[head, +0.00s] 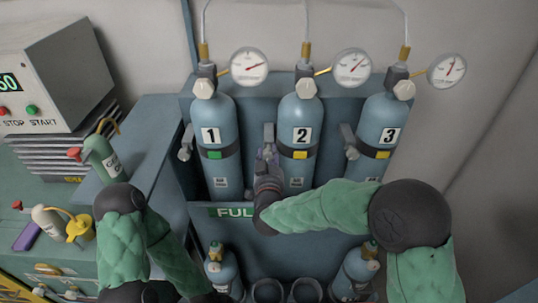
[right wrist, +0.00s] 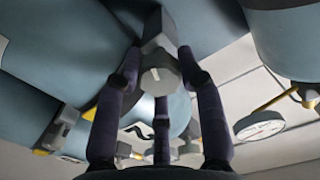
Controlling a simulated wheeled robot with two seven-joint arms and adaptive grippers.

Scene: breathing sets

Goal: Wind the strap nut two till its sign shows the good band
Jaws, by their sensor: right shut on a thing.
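Cylinder two (head: 299,145) is a blue upright bottle in the middle of the rack, held by a dark strap. The sign (head: 300,155) on its strap shows yellow. The grey strap nut two (head: 268,133) sits at the left of this cylinder. My right gripper (head: 267,155) is at it from below and partly covers it. In the right wrist view, the fingers of my right gripper (right wrist: 160,75) are shut on the grey nut (right wrist: 158,50), with its faceted end facing the camera. My left arm shows at lower left, but its gripper is not in view.
Cylinder one (head: 211,170) has a green strap sign; cylinder three (head: 380,125) has a yellow one. Their nuts (head: 186,143) (head: 350,141) stick out nearby. Gauges (head: 352,67) hang above. Small bottles (head: 224,272) stand below, and a bench with bottles (head: 102,158) is at left.

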